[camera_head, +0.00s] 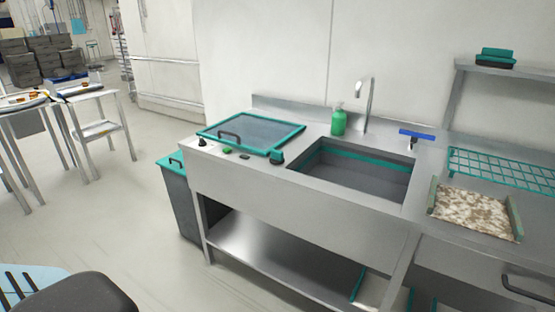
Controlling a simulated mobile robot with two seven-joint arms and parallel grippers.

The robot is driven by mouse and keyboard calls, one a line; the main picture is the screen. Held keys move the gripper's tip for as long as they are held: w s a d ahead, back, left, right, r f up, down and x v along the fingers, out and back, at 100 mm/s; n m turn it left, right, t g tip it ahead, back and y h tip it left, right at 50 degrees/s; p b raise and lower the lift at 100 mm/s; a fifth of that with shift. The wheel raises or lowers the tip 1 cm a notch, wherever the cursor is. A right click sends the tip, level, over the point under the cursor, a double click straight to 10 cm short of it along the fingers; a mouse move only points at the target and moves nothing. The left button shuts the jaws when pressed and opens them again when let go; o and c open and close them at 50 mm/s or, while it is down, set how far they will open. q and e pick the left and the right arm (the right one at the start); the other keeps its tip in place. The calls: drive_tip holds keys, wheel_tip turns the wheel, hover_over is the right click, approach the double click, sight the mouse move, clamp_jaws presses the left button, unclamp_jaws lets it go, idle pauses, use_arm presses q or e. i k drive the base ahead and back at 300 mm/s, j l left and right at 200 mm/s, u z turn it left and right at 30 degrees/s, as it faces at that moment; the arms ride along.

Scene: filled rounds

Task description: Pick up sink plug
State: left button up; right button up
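The steel sink (350,172) stands in the middle of the view, with its basin at the right of the unit. I cannot clearly tell which thing is the sink plug. Several small things lie along the front edge left of the basin: a dark knob-like piece (202,142), a small green round piece (228,150), a small dark piece (245,157) and a teal and dark block (277,157). The near part of the basin floor is hidden by its front wall. Neither of my grippers is in view.
A teal-framed lid with a handle (250,135) covers the counter left of the basin. A grey bin (181,200) stands at the left. Open floor lies in front.

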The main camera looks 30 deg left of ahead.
sight(276, 157)
drive_tip(key=i+j+u, duration=0.2)
drive_tip(key=i, duration=0.25)
drive_tip(key=i+j+u, duration=0.2)
drive_tip(key=i, duration=0.25)
drive_tip(key=i+j+u, duration=0.2)
drive_tip(key=i, duration=0.25)
